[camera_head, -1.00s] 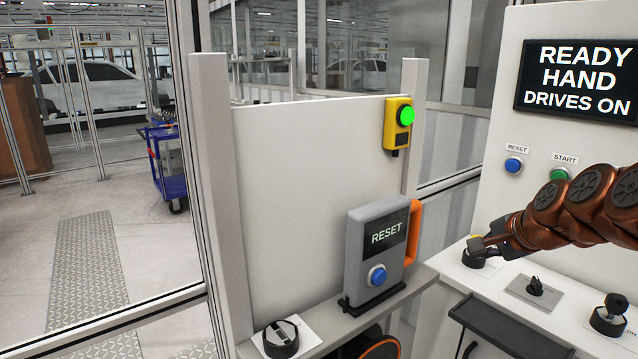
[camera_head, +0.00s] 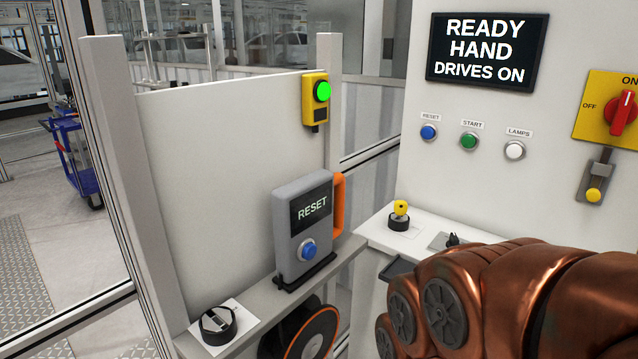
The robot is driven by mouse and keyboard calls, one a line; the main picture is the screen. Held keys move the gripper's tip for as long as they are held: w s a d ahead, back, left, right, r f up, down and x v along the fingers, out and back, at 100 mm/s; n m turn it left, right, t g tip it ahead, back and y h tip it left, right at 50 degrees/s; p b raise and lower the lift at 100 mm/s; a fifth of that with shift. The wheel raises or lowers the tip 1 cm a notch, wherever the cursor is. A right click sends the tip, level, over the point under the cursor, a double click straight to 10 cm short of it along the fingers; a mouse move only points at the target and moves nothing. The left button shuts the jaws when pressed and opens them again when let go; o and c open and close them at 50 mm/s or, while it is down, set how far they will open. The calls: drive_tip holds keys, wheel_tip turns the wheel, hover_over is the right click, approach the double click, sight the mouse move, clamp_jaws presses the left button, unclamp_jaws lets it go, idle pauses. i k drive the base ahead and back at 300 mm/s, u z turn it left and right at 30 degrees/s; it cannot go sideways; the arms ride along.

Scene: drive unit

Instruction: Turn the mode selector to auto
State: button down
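The display (camera_head: 486,50) reads "READY HAND DRIVES ON". No label marks any control as the mode selector. A yellow-topped switch on a black round base (camera_head: 399,215) stands on the white shelf. Right of it, a small black knob on a grey plate (camera_head: 452,240) shows only in part behind my copper arm. Another black rotary knob with a light bar (camera_head: 219,325) sits on a white plate on the left ledge. My gripper is outside the picture; only my arm fills the lower right.
A grey pendant marked RESET (camera_head: 303,230) stands on the ledge beside a white panel (camera_head: 225,180). A yellow box with a lit green lamp (camera_head: 316,98) hangs above. RESET (camera_head: 428,133), START (camera_head: 469,141) and LAMPS (camera_head: 514,150) buttons and a red ON/OFF switch (camera_head: 622,113) are on the wall.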

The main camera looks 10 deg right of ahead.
sight(453, 241)
drive_tip(key=z, duration=1.1)
drive_tip(key=k, duration=0.55)
drive_tip(key=u, duration=0.35)
drive_tip(key=i, duration=1.1)
drive_tip(key=u, duration=0.3)
